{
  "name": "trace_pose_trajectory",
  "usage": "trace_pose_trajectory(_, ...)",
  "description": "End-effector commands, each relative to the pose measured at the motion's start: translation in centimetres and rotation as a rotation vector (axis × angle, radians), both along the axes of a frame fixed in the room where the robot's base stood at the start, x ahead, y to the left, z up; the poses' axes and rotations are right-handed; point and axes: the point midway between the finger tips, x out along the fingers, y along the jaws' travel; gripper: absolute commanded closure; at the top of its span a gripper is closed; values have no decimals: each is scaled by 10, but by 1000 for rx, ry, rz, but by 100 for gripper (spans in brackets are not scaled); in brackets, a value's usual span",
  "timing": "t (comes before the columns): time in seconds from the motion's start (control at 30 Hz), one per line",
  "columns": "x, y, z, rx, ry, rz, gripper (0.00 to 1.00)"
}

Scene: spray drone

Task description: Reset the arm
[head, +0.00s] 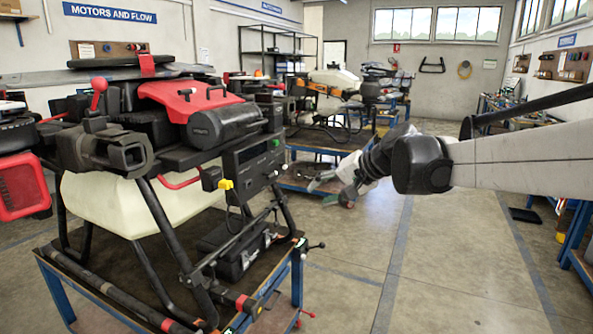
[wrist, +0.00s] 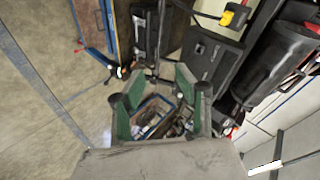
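My arm (head: 520,160) reaches in from the right in the head view. My gripper (head: 332,190) is out over the aisle, to the right of the spray drone (head: 150,130) and apart from it. In the wrist view my gripper (wrist: 159,88) shows two green-padded fingers spread apart, with nothing held between them. The drone has red and black parts and a pale tank (head: 105,205). It stands on black legs on a blue-framed cart (head: 55,295). A yellow connector (head: 225,184) hangs at its front and also shows in the wrist view (wrist: 227,18).
A black case (head: 235,250) sits under the drone. A second drone (head: 335,80) on a cart stands farther back. Benches (head: 580,245) line the right side. The concrete floor (head: 450,270) between the cart and the benches is mostly clear.

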Motion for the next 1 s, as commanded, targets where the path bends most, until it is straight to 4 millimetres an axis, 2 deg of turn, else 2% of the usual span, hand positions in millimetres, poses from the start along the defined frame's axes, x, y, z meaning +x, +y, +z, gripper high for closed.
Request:
trace_pose_trajectory(0.03, -17, -4, 0, -32, -4, -2, 68)
trace_pose_trajectory(0.1, -39, -11, -2, -80, -10, -4, 68)
trace_pose_trajectory(0.47, -150, -51, -25, -333, -45, -9, 68)
trace_pose_trajectory(0.8, -249, -93, -66, -568, -81, -8, 68)
trace_pose_trajectory(1.0, -297, -117, -95, -699, -104, -4, 68)
